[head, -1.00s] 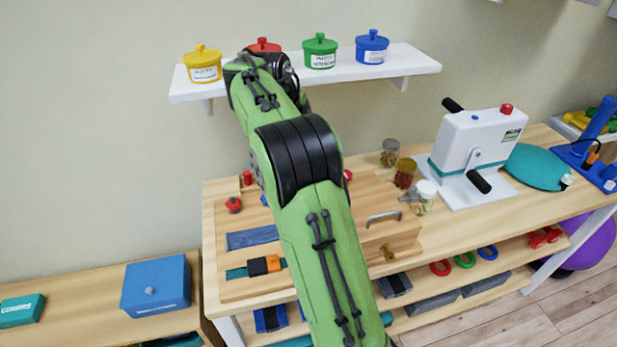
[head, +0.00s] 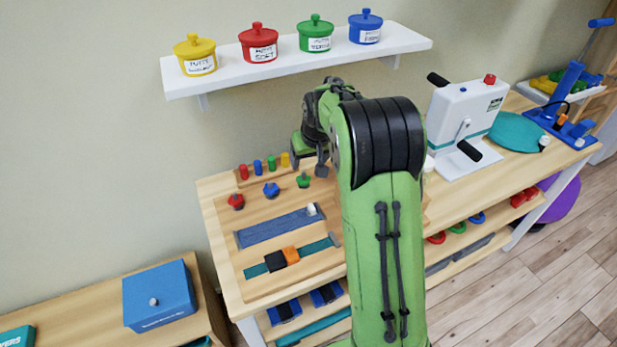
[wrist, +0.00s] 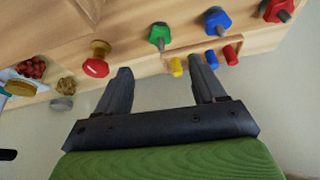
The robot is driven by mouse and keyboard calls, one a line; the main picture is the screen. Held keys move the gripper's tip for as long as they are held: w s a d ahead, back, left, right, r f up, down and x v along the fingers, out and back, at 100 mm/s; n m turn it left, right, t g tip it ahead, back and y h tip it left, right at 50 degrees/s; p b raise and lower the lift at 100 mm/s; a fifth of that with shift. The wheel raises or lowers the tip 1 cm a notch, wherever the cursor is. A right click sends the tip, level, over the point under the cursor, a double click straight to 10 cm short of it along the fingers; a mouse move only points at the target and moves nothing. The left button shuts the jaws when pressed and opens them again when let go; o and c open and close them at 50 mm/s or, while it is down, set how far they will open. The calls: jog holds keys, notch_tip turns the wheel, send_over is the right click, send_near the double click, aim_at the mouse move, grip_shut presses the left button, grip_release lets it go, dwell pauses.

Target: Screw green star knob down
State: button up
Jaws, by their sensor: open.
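The green star knob (head: 303,180) stands on the wooden board (head: 240,287), to the right of a blue star knob (head: 270,190) and a red star knob (head: 236,201). In the wrist view the green star knob (wrist: 160,36) shows on a post, beyond my fingertips and roughly between them. My gripper (wrist: 160,68) is open and empty, its two fingers well apart. In the head view my gripper (head: 312,158) is above and slightly right of the green knob, apart from it. My arm hides the board's right part.
A rack of coloured pegs (head: 257,166) stands just behind the knobs. A red round knob (wrist: 96,66) is left of the green one in the wrist view. A shelf (head: 300,62) with several lidded pots hangs above. A white crank machine (head: 466,125) stands right.

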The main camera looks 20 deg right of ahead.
aim_at(303, 178)
jog(key=b+x, duration=0.2)
jog(key=x, duration=0.9)
jog(key=shift+w+f, duration=0.25)
jog(key=shift+f, duration=0.05)
jog(key=shift+c, duration=0.3)
jog(key=c, duration=1)
jog(key=shift+m, duration=0.3)
jog(key=m+h, duration=0.1)
jog(key=m, duration=0.3)
jog(key=shift+a+g+h+p, duration=0.2)
jog(key=shift+g+h+p, duration=0.1)
jog(key=shift+h+p, duration=0.1)
jog(key=shift+w+m+g+h+p, duration=0.1)
jog(key=shift+m+g+h+p, duration=0.4)
jog(key=shift+m, duration=1.5)
